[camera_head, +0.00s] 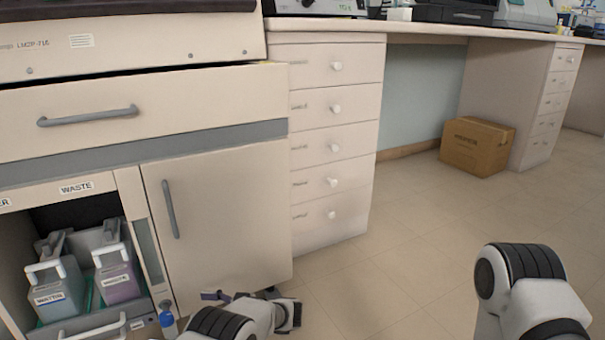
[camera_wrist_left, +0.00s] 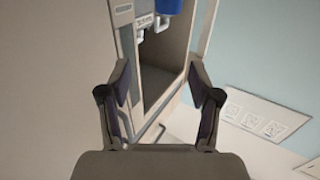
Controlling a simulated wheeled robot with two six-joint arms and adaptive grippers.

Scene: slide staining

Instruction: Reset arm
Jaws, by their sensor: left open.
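My left gripper (camera_head: 228,297) is low in front of the closed cabinet door (camera_head: 222,225) in the head view. In the left wrist view my left gripper (camera_wrist_left: 161,82) has its two dark fingers spread apart, with nothing between them. Part of my right arm (camera_head: 530,290) shows at the lower right of the head view. Its gripper is out of view.
An open waste compartment at the lower left holds two labelled containers, one grey (camera_head: 55,298) and one purple (camera_head: 119,281). A drawer unit (camera_head: 335,150) stands behind. A cardboard box (camera_head: 477,147) sits on open floor.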

